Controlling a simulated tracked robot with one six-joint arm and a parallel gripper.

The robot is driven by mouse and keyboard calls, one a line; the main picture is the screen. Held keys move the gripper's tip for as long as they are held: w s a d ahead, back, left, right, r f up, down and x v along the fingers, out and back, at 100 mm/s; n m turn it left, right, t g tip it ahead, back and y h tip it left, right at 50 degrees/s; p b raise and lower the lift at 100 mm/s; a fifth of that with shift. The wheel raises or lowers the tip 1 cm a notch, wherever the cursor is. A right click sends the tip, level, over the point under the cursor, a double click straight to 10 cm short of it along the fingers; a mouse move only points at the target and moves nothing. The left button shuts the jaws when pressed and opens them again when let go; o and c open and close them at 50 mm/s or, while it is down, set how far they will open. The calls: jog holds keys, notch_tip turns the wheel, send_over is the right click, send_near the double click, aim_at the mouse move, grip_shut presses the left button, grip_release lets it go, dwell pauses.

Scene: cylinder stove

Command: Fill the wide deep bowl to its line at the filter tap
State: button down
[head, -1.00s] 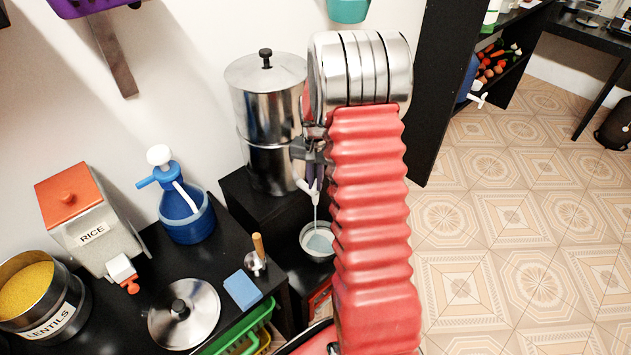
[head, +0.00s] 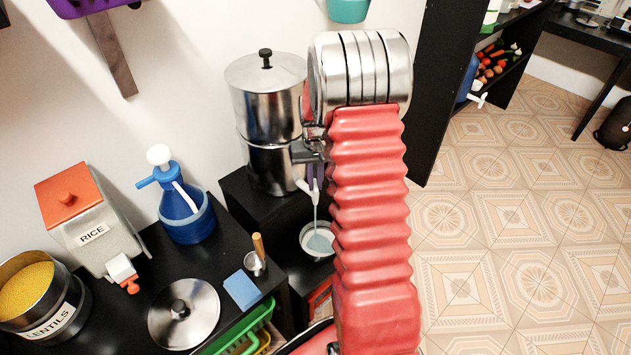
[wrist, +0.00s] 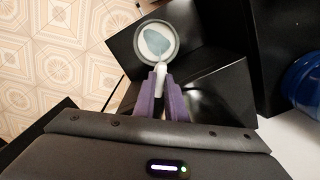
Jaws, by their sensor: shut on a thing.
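The filter (head: 268,110) is a tall steel cylinder with a lid, on a black stand against the wall. Its white tap (head: 303,186) is low on its right side. My gripper (head: 315,178) has purple fingers and is shut on the tap; the wrist view shows the white tap between the fingers (wrist: 163,100). A thin stream of water falls from the tap. The bowl (head: 306,247) is pale and round, upright under the stream, with bluish water in it; it also shows in the wrist view (wrist: 174,55). I cannot make out its line. My arm hides part of its right side.
A black counter on the left holds a blue pump jug (head: 186,215), a rice dispenser (head: 88,230), a lentils tin (head: 62,318), a steel lid (head: 184,314), a blue sponge (head: 242,290) and a wooden-handled tool (head: 258,257). Tiled floor (head: 480,240) on the right is clear.

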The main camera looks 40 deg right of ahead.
aim_at(315, 184)
jog(key=c, duration=1.8)
grip_release()
notch_tip(315, 184, up, 14)
jog(key=shift+f, duration=0.15)
